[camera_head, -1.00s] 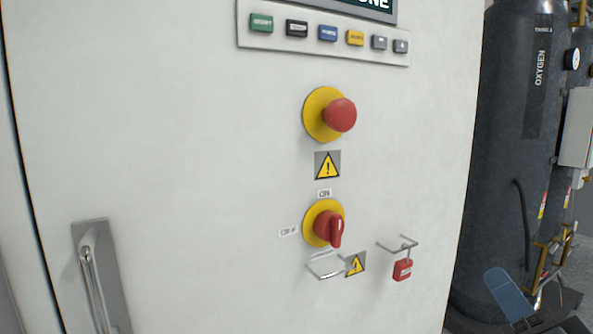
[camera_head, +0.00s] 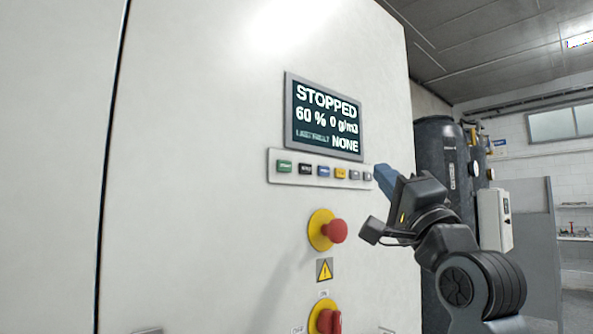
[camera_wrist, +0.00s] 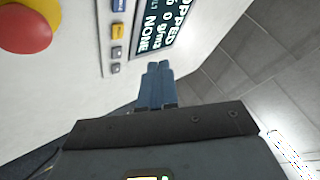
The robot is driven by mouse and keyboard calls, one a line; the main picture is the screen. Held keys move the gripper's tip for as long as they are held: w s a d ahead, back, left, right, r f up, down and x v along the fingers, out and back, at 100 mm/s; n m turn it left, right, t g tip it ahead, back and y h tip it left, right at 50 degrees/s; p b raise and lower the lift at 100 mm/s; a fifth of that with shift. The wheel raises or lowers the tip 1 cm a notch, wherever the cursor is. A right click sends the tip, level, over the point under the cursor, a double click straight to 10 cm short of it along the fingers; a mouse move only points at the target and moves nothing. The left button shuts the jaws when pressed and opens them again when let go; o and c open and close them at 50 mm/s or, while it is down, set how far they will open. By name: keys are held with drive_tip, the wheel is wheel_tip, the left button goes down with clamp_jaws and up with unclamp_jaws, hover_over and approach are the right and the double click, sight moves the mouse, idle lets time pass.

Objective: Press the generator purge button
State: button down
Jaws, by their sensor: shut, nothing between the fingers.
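The generator panel has a button strip (camera_head: 275,166) under its display (camera_head: 325,113). The strip carries a row of buttons: green, black, blue (camera_head: 323,171), yellow (camera_head: 341,173) and two grey. The blue button's small label looks like PURGE. In the wrist view the blue button (camera_wrist: 119,5) is at the top edge, with the yellow one (camera_wrist: 118,31) below it. My gripper (camera_head: 381,172) has blue fingers, shut and empty, by the strip's right end. In the wrist view the fingertips (camera_wrist: 157,66) appear close together beside the display. I cannot tell whether they touch anything.
A red mushroom button (camera_head: 335,231) on a yellow base sticks out below the strip, with a red rotary switch (camera_head: 329,320) under it. Dark cylinders (camera_head: 437,150) stand behind my arm at right. The cabinet face left of the strip is clear.

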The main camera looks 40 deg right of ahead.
sight(324, 171)
drive_tip(key=shift+a+r, duration=0.4)
drive_tip(key=shift+r, duration=0.3)
drive_tip(key=shift+w+a+b, duration=0.2)
drive_tip(key=shift+w+b, duration=0.2)
drive_tip(key=shift+w, duration=3.95)
drive_tip(key=shift+w, duration=0.15)
drive_tip(key=shift+w, duration=0.25)
drive_tip(key=shift+w, duration=0.4)
drive_tip(key=shift+s, duration=0.8)
